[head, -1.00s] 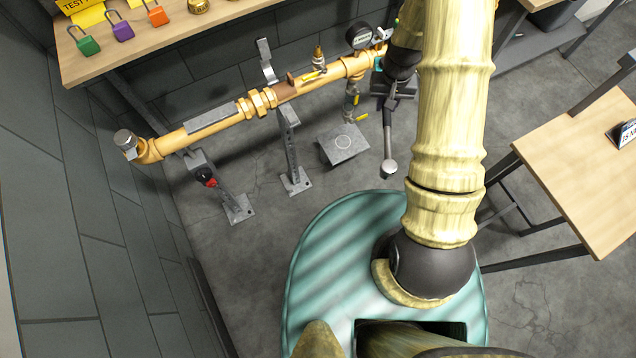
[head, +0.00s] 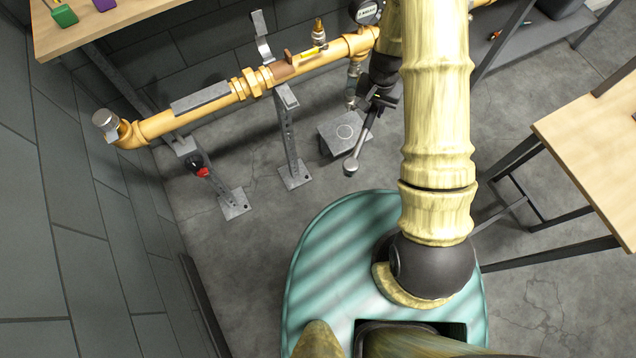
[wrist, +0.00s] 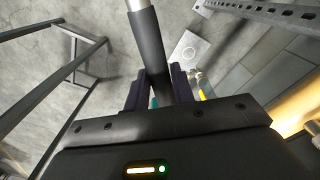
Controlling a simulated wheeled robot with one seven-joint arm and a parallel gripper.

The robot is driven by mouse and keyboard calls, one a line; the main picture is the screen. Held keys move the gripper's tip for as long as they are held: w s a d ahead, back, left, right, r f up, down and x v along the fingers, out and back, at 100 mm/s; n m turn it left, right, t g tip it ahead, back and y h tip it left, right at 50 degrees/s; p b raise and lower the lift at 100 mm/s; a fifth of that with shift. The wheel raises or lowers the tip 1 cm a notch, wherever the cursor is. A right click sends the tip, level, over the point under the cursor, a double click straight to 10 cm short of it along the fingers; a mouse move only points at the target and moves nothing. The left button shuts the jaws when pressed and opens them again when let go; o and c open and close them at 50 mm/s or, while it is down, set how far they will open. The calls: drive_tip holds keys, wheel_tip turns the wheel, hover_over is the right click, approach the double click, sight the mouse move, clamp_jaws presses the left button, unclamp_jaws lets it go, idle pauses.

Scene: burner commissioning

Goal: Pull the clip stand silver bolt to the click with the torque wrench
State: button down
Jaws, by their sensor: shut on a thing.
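The torque wrench (head: 362,145) hangs from my gripper (head: 378,98), tilted, with its round silver head low and to the left, above the floor. In the wrist view my gripper (wrist: 157,92) is shut around the wrench's black handle (wrist: 149,48), and its silver shaft runs out of the top. A perforated grey stand (head: 288,140) rises under the yellow pipe, with an upright curved metal clip (head: 262,38) above the pipe near it. The wrench head is right of this stand and apart from it. I cannot make out the silver bolt.
The yellow pipe (head: 160,124) runs along the wall with a gauge (head: 367,11) and fittings. A second stand (head: 235,203) with a red knob (head: 197,166) stands left. A grey plate (head: 338,133) is behind the wrench head. A wooden table (head: 590,140) is right.

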drive_tip(key=s+a+f+m+b, duration=0.1)
drive_tip(key=a+f+m+b, duration=0.4)
drive_tip(key=f+b, duration=1.3)
drive_tip(key=s+a+f+m+b, duration=0.2)
drive_tip(key=a+f+m+b, duration=0.3)
drive_tip(key=f+b, duration=1.3)
drive_tip(key=s+a+f+m+b, duration=0.2)
drive_tip(key=a+f+m+b, duration=0.3)
drive_tip(key=f, duration=2.8)
drive_tip(key=shift+s+a+f+m+b, duration=0.2)
drive_tip(key=shift+m+b, duration=3)
drive_tip(key=shift+b, duration=3.25)
drive_tip(key=shift+d+f, duration=0.1)
wheel_tip(320, 180, down, 6)
drive_tip(key=b, duration=0.7)
drive_tip(key=shift+r, duration=0.3)
drive_tip(key=shift+s+f, duration=0.1)
drive_tip(key=shift+f, duration=0.85)
